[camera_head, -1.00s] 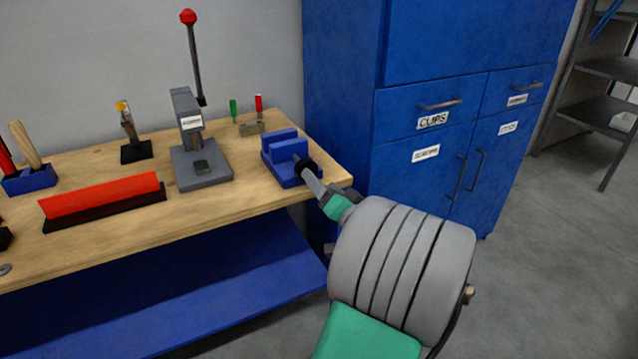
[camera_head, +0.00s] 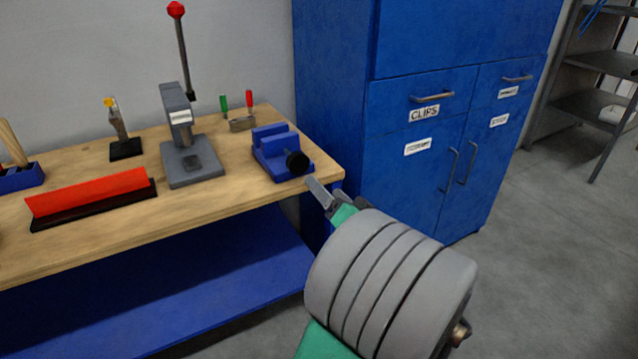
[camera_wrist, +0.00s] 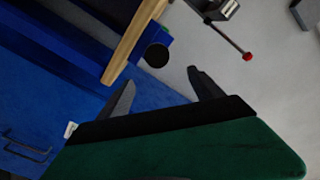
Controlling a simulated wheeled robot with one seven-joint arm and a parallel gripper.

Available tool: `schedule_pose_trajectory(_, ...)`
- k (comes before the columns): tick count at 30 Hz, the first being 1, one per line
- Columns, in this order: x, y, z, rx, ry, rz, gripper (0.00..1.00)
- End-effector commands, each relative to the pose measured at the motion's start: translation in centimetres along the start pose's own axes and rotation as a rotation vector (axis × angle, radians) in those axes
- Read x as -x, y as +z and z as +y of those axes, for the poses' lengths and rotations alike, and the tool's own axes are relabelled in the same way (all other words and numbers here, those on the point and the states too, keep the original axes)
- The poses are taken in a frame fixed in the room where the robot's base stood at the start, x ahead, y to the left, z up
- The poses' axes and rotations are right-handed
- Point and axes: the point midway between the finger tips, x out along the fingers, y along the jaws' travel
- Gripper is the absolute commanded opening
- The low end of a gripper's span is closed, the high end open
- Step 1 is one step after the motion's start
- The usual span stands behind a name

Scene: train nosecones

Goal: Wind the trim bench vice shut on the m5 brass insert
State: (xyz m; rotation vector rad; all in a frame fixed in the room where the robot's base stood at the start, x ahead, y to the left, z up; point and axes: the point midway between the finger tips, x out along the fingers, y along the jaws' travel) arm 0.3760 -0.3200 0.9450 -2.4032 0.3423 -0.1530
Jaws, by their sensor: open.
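The blue bench vice (camera_head: 272,148) stands at the right end of the wooden bench, with its round black handle knob (camera_head: 297,163) facing me. My gripper (camera_head: 323,190) is open and empty, just off the bench's right front corner, below and to the right of the knob and apart from it. In the wrist view the black knob (camera_wrist: 157,55) lies ahead of the two spread fingers (camera_wrist: 160,90) of my gripper. The brass insert cannot be made out, and I cannot tell how far the vice jaws are apart.
A grey press (camera_head: 186,150) with a red-tipped lever stands left of the vice. A small holder with green and red tools (camera_head: 241,123) sits behind. A red strip on a black base (camera_head: 90,195) lies at the front left. A blue cabinet (camera_head: 415,120) stands close at the right.

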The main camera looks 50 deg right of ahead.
Motion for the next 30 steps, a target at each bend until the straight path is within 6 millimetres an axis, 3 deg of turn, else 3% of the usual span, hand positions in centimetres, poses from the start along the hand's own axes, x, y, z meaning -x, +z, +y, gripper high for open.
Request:
schedule_pose_trajectory(3, 1.8, -0.1, 0.2, 0.0, 0.004, 0.003, 0.76)
schedule_pose_trajectory(6, 2.4, 0.0, 0.1, 0.0, 0.001, 0.001, 0.76)
schedule_pose_trajectory(15, 2.1, 0.2, -0.5, -0.001, -0.01, -0.009, 0.76)
schedule_pose_trajectory(17, 1.4, 0.8, -1.7, -0.008, -0.035, -0.033, 0.76)
schedule_pose_trajectory(24, -3.8, 7.0, -7.3, -0.095, -0.186, -0.238, 0.76)
schedule_pose_trajectory(26, -5.5, 8.0, -7.3, -0.075, -0.188, -0.266, 0.76)
schedule_pose_trajectory(27, -7.0, 7.8, -6.2, 0.0, -0.172, -0.25, 0.76)
schedule_pose_trajectory(30, -8.8, 5.0, -2.4, 0.244, -0.1, -0.152, 0.76)
